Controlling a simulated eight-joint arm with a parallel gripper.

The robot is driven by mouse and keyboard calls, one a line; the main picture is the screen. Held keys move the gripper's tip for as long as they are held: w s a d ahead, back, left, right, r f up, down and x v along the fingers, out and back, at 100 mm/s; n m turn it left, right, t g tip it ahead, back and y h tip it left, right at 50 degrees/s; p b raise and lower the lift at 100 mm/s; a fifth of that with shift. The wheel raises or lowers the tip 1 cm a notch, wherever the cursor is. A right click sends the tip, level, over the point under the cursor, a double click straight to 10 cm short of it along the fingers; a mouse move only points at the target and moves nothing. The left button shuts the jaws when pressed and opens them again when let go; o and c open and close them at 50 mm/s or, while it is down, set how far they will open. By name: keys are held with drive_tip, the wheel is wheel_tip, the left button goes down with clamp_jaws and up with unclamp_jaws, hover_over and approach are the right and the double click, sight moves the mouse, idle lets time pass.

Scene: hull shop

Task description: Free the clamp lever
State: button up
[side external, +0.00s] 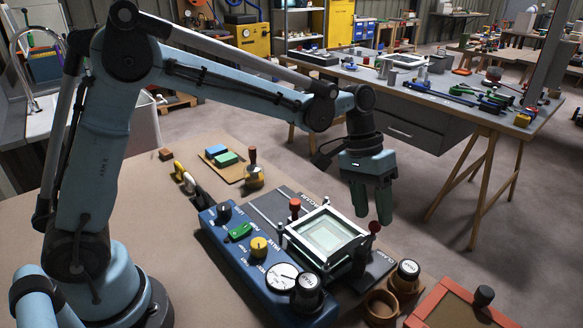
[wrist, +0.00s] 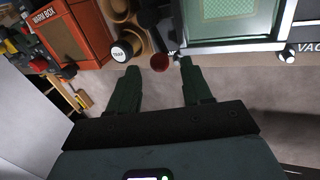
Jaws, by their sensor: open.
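The likely clamp lever is a dark lever with a dark red ball knob (side external: 375,227) at the right corner of a square silver frame (side external: 325,238). In the wrist view the red knob (wrist: 160,62) appears between my fingertips, a little beyond them. My gripper (side external: 373,212) points down with its green fingers just above and around the knob's line. In the wrist view my gripper (wrist: 159,70) is open, with nothing between its fingers. I cannot tell the exact gap to the knob. The frame (wrist: 238,45) also shows at upper right in the wrist view.
A second red knob (side external: 295,204) stands at the frame's far left corner. A blue control box (side external: 255,262) with knobs and a dial lies left of the frame. A brown trap pot (side external: 405,278), a ring (side external: 381,306) and an orange box (side external: 455,305) stand to the right.

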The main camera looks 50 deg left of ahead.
drive_tip(key=shift+x, duration=0.9)
clamp_jaws()
drive_tip(key=shift+d+m, duration=0.3)
drive_tip(key=shift+m, duration=0.3)
unclamp_jaws()
drive_tip(key=shift+w, duration=0.1)
drive_tip(key=v, duration=1.2)
drive_tip(key=shift+w, duration=0.25)
